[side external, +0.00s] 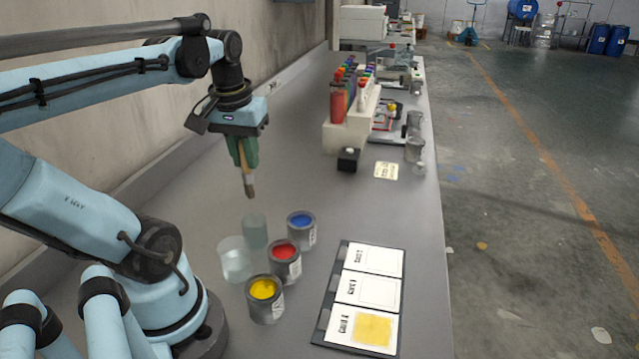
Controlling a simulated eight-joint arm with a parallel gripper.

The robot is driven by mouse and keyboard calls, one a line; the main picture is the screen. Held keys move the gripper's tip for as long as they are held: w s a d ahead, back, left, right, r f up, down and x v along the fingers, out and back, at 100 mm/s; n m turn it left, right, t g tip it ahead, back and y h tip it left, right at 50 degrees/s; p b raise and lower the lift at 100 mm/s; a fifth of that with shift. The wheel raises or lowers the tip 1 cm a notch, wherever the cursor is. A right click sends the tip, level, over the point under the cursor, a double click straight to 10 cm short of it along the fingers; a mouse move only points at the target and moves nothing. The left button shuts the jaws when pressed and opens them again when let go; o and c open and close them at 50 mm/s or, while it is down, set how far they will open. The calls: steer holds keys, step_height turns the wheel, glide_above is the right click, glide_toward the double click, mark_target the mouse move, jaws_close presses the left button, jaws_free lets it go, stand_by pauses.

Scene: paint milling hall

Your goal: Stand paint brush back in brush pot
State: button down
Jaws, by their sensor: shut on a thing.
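My gripper (243,154) has green fingers pointing down and is shut on the paint brush (248,185). The brush hangs nearly upright with its bristles down, in the air above the bench and apart from the containers. Its upper handle is hidden between the fingers. Below the brush stand two clear containers: a narrow greenish glass (255,231) and a wider clear beaker (235,262) to its lower left. I cannot tell which of them is the brush pot. No other brush shows in either.
Open paint cans stand close by: blue (301,229), red (285,264) and yellow (264,299). A dark board (330,303) with three cards lies right of them; the nearest card has a yellow patch. A rack of coloured bottles (341,135) stands farther back.

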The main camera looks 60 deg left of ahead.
mark_target(250, 196)
steer(key=shift+f, duration=4.75)
steer(key=c, duration=1)
jaws_free()
steer(key=shift+o, duration=0.2)
steer(key=shift+s+d+r, duration=0.25)
steer(key=shift+r, duration=1.75)
steer(key=shift+s+d+r, duration=0.2)
steer(key=shift+d+r, duration=0.05)
steer(key=shift+r, duration=1.7)
steer(key=shift+s+d+r, duration=0.25)
steer(key=shift+r, duration=1.75)
